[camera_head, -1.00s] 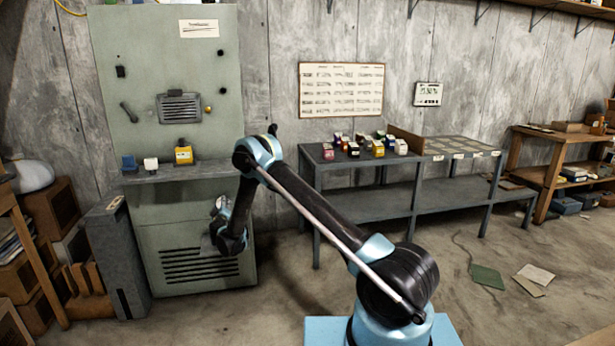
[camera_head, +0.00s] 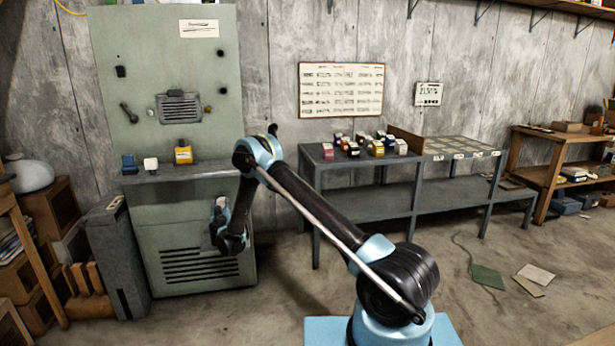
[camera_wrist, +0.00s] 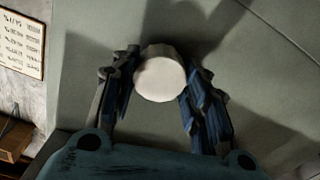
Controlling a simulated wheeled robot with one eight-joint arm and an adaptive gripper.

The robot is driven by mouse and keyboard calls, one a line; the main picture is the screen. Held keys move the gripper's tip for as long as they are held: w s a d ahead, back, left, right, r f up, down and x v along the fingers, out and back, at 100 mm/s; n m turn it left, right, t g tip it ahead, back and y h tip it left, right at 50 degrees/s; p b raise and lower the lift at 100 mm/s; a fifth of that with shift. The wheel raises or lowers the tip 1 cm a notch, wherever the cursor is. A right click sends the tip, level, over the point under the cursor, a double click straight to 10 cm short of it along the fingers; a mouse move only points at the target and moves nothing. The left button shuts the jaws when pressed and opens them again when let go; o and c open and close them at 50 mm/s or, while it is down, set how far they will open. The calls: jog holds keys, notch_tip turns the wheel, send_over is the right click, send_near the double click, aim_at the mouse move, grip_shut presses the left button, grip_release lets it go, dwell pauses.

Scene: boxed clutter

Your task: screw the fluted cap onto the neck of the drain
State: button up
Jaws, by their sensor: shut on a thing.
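A round, pale white cap (camera_wrist: 160,75) sits between the two dark blue fingers of my gripper (camera_wrist: 161,80) in the wrist view. My gripper is shut on it, and the cap's flat face is toward the camera. In the head view my gripper (camera_head: 213,232) is low against the front of the green-grey cabinet (camera_head: 186,225), below its ledge and above the slotted vent. The cap is too small to make out there. The drain's neck is hidden behind the cap and gripper, so I cannot tell whether the cap touches it or is seated on it.
Small blue (camera_head: 129,163), white (camera_head: 150,163) and yellow (camera_head: 183,153) items stand on the cabinet ledge above my gripper. A grey case (camera_head: 118,255) stands at left. A metal bench (camera_head: 370,205) with several small boxes is at right. Open floor lies between.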

jog(key=shift+a+m, duration=0.15)
jog(key=shift+m, duration=1.25)
jog(key=o, duration=0.8)
jog(key=shift+c, duration=0.2)
jog(key=shift+s, duration=0.1)
jog(key=v, duration=0.2)
jog(key=shift+s+d, duration=0.25)
jog(key=shift+s, duration=0.1)
jog(key=shift+o, duration=0.6)
